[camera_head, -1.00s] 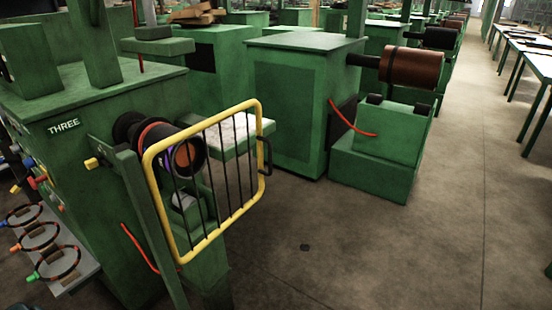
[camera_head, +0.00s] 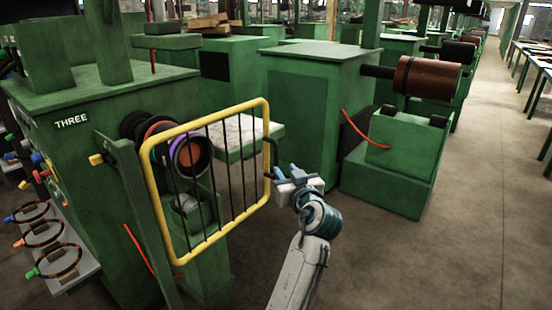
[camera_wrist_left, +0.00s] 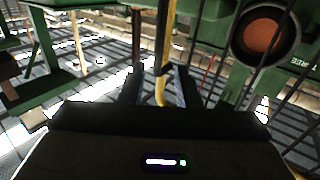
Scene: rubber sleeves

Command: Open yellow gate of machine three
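The yellow gate (camera_head: 207,180) of machine three (camera_head: 100,140) has a yellow tube frame with black bars and stands across the front of the machine's roller (camera_head: 190,155). Its black handle (camera_head: 274,152) sticks out from the right edge of the frame. My left gripper (camera_head: 286,172) is just below the handle, by the gate's right edge. In the left wrist view its two fingers (camera_wrist_left: 157,88) are apart, and the yellow tube shows between them. I cannot tell whether the fingers touch the gate. My right gripper is not in view.
A green machine (camera_head: 310,110) with a brown roller (camera_head: 428,79) stands behind and to the right. A shelf with ring-shaped sleeves (camera_head: 42,238) is at the left. The floor (camera_head: 455,250) at the right is clear.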

